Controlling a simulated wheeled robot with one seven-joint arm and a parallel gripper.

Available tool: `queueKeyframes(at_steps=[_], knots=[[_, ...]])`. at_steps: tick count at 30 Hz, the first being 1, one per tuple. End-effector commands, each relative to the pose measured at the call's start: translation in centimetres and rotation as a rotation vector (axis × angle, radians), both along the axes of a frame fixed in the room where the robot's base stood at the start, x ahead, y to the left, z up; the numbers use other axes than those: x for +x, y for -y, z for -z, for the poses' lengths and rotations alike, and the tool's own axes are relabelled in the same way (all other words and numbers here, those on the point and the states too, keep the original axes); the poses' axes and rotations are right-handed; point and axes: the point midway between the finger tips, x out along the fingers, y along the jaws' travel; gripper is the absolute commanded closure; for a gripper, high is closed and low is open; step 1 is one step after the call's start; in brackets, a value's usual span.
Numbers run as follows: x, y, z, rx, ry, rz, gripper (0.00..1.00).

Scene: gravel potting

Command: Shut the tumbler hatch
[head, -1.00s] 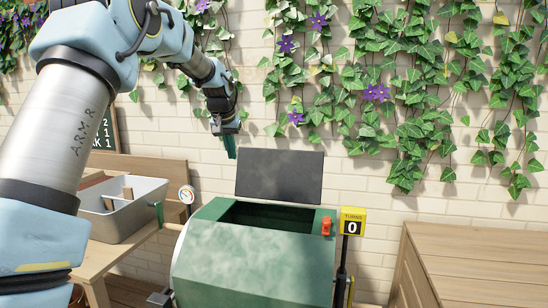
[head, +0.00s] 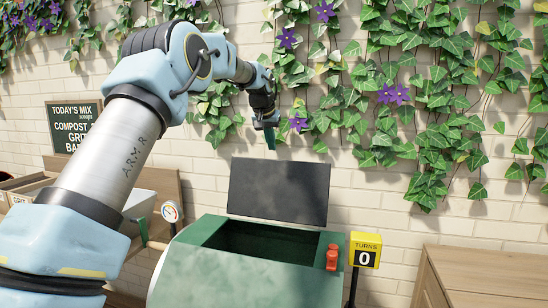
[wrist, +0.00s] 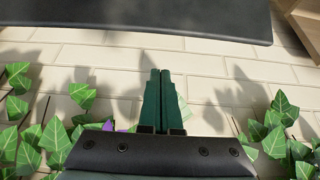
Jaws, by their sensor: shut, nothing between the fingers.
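The green tumbler (head: 235,275) stands at the lower middle of the head view. Its dark grey hatch (head: 279,191) is raised, standing up behind the opening (head: 262,243). An orange-red latch (head: 332,257) sits on the tumbler's right end. My gripper (head: 270,142) is above the hatch's top edge, left of its middle, fingers pointing down. In the wrist view its green fingers (wrist: 161,98) are together and empty, with brick wall beyond. A dark edge of the hatch (wrist: 150,15) crosses the top of the wrist view, apart from the fingers.
A yellow turns counter (head: 365,250) reads 0 at the right of the tumbler. A round gauge (head: 170,211) stands at its left. A wooden cabinet (head: 490,272) is at the right. Ivy (head: 440,110) hangs on the brick wall (head: 385,225) behind.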

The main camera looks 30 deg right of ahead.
Motion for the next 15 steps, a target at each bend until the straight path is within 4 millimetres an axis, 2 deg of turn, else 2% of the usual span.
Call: queueKeyframes(at_steps=[15], knots=[[3.1, 3.1, 7.1, 0.001, -0.003, 0.001, 1.00]])
